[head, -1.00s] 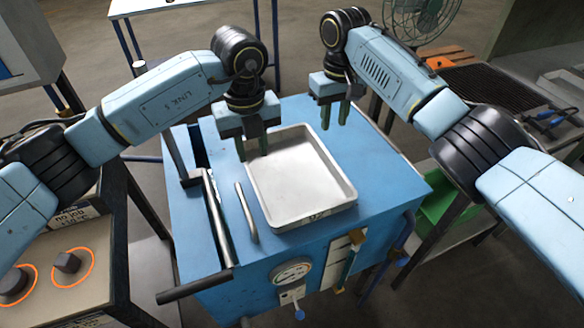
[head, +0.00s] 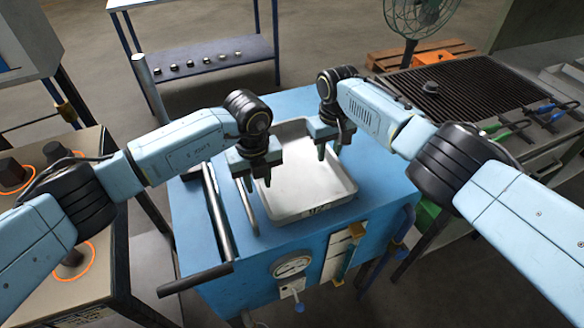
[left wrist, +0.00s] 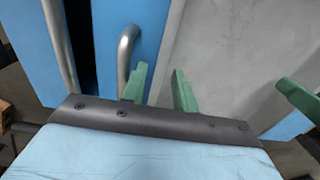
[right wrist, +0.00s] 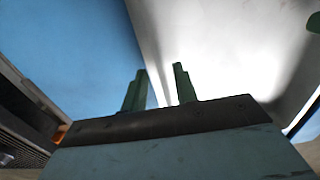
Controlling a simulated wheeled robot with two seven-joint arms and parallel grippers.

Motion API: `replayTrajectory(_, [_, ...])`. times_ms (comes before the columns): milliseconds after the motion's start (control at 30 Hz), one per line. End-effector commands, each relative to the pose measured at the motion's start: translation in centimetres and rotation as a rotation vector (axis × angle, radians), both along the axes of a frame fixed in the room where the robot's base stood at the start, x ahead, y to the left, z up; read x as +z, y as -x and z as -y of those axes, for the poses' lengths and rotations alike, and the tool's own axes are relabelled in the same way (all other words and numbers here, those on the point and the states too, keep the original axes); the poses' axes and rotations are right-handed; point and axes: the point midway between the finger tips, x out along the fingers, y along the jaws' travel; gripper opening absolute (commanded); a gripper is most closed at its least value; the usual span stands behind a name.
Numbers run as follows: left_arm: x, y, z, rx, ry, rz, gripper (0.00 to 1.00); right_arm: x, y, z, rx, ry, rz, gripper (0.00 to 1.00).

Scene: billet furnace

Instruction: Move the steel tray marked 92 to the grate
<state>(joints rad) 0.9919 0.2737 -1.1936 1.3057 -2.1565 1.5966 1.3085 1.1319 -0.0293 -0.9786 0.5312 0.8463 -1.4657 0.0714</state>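The steel tray (head: 302,184) lies flat on a blue cart (head: 375,222), its marked front wall towards me; the marking is small and looks like 92. My left gripper (head: 263,177) is at the tray's left rim. In the left wrist view its fingers (left wrist: 158,88) are apart, with the tray's left wall running between them. My right gripper (head: 328,150) is at the tray's right rim. In the right wrist view its fingers (right wrist: 158,90) are apart, with the tray's wall between them. Whether any finger touches the tray I cannot tell. The dark slatted grate (head: 465,88) is at the right.
A bar handle (head: 216,215) runs along the cart's left side, and a gauge (head: 292,265) is on its front. Tools with blue and green handles (head: 545,112) lie by the grate. A bench with knobs (head: 60,255) stands left. A fan (head: 415,20) stands behind.

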Motion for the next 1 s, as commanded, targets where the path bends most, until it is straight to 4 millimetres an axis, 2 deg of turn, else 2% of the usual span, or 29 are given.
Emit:
replayTrajectory(133, [-0.75,0.0,-0.03,0.001,-0.002,-0.001,0.29,-0.73,0.02,0.02,0.0,0.001,0.0,0.29])
replayTrajectory(467, [-0.92,0.01,-0.03,0.0,-0.001,0.001,0.29,-0.89,0.01,0.03,0.001,0.001,0.0,0.29])
replayTrajectory(700, [-0.9,0.01,-0.04,0.0,-0.001,0.0,0.0,-0.88,0.01,0.05,0.0,0.001,0.0,0.0])
replayTrajectory(1000, [-0.89,0.0,-0.03,0.0,-0.001,0.0,0.0,-0.87,0.02,0.04,0.0,0.001,0.0,0.0])
